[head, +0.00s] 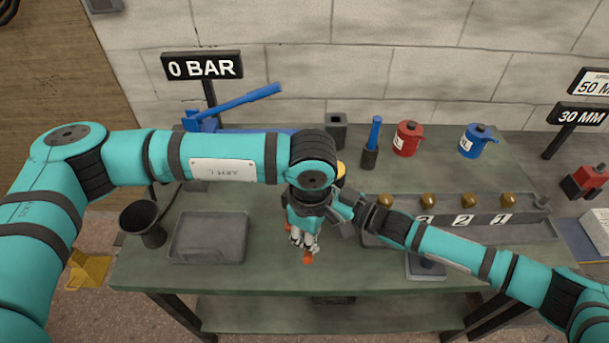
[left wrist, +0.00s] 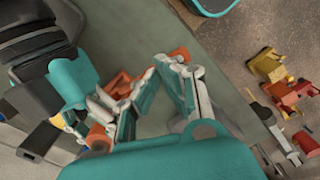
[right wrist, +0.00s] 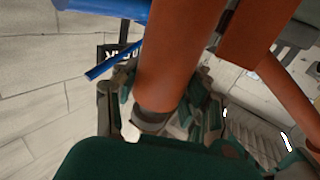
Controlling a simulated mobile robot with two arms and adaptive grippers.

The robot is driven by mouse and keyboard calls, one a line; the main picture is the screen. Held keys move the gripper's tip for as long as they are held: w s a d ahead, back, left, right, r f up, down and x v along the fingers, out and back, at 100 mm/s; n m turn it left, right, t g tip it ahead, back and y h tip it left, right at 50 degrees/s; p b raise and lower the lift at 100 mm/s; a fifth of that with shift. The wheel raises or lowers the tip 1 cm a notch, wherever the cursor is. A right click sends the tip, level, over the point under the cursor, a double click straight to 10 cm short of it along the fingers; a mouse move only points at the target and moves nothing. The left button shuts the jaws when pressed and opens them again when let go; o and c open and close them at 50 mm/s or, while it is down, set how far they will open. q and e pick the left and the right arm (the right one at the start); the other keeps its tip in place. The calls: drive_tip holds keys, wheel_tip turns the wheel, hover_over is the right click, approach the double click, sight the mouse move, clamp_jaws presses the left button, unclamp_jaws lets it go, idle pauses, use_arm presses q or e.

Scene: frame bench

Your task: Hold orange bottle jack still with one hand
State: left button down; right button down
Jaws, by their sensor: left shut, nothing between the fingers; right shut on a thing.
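The orange bottle jack (head: 308,257) is mostly hidden behind my grippers at the middle of the bench's front. Its orange parts (left wrist: 98,138) also show around the fingers in the left wrist view. A large orange cylinder of it (right wrist: 172,55) fills the middle of the right wrist view, between the fingers of my right gripper (right wrist: 160,115). In the head view the right gripper (head: 340,208) reaches in from the right, shut on the jack. My left gripper (head: 303,240) points down over the jack. Its fingers (left wrist: 168,62) are shut and empty, close beside orange parts; contact is unclear.
A grey tray (head: 181,256) and black cup (head: 144,222) stand left. A blue lever device (head: 245,102) and "0 BAR" sign (head: 202,66) are behind my left arm. A rail with brass knobs (head: 468,220) is right. Red (head: 407,140) and blue (head: 474,142) pots stand at the back.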

use_arm(q)
drive_tip(key=shift+s+r, duration=0.1)
drive_tip(key=shift+r, duration=0.05)
idle(0.7)
drive_tip(key=shift+f, duration=2.4)
drive_tip(key=shift+r, duration=2.4)
